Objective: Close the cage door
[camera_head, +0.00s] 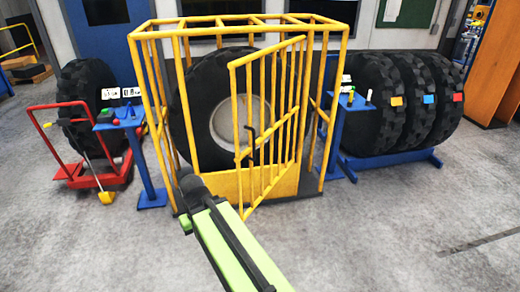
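The yellow cage door (236,110) stands partly open at the front of the yellow cage (137,75). Its right side is by the cage's right front post, and its free left edge swings out toward me. A dark bent handle (253,141) sits on the door near that free edge. A large black tyre (193,110) with a pale hub stands inside the cage, partly behind the door bars. My green and black arm reaches up from the bottom, ending in a dark part left of the door's lower free corner. I cannot make out gripper fingers there.
A blue post stand (151,190) is left of the cage, another (333,135) right of it. A red cart (88,175) with a tyre stands at the left. Several tyres stand on a blue rack (395,160) at the right. The grey floor in front is mostly clear.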

